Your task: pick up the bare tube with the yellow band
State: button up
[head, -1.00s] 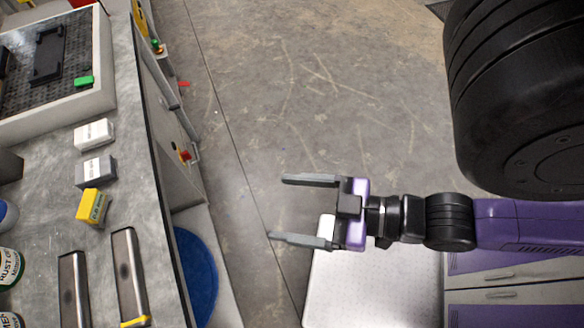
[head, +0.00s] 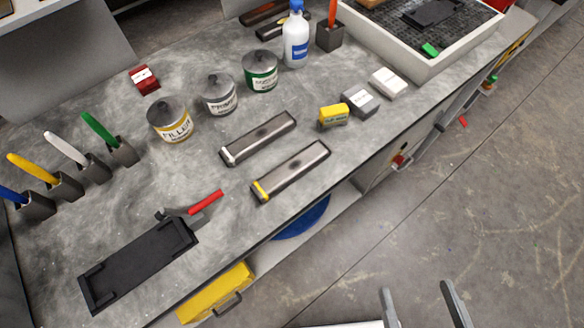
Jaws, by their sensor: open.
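The bare tube with the yellow band (head: 291,171) lies on the grey workbench near its front edge. It is a dull metal tube with a dark spot at its middle and the yellow band at its lower left end. A similar tube with a white band (head: 258,138) lies just behind it, roughly parallel and apart from it. My gripper (head: 422,300) shows only by its two grey fingers at the bottom edge, over the floor. The fingers are apart and empty, well away from the tube; the rest of the gripper is out of view.
Small yellow (head: 333,116), grey (head: 360,101) and white (head: 388,82) boxes lie right of the tubes. Several cans stand behind, including a filler can (head: 170,119). A black cradle with a red handle (head: 138,262) lies at the front left.

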aim_at(287, 173)
jog(key=k+j, duration=0.1)
jog(key=j, duration=1.1)
jog(key=k+j+z, duration=0.1)
jog(key=j, duration=0.5)
jog(key=k+j, duration=0.15)
jog(key=j, duration=0.45)
